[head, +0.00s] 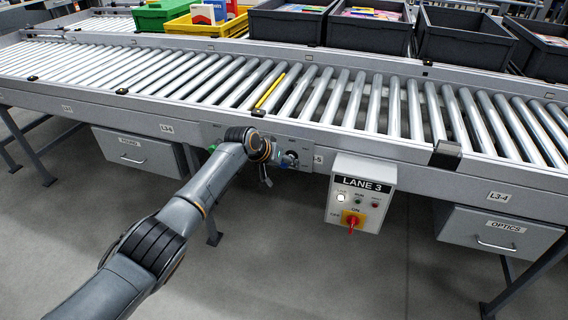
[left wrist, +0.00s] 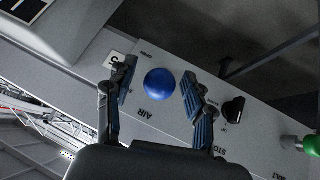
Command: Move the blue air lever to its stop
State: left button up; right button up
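The blue air lever (left wrist: 159,83) shows in the left wrist view as a round blue knob beside the word AIR on a grey panel (left wrist: 160,126). Its shaft is hidden behind the knob. My left gripper (left wrist: 161,92) is open, with one finger on each side of the knob and a visible gap on both sides. In the head view my left gripper (head: 275,157) is at the small control panel on the conveyor's front rail and covers part of it. I cannot clearly make out the lever there. My right gripper is in neither view.
A black knob (left wrist: 234,110) and a green knob (left wrist: 312,145) sit on the same panel. The LANE 3 box (head: 360,193) with its red and yellow switch hangs just right. Drawers (head: 134,152) hang below the roller conveyor (head: 333,100). Open floor lies in front.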

pick_arm(q)
jog(key=v, duration=1.2)
dwell(0.3)
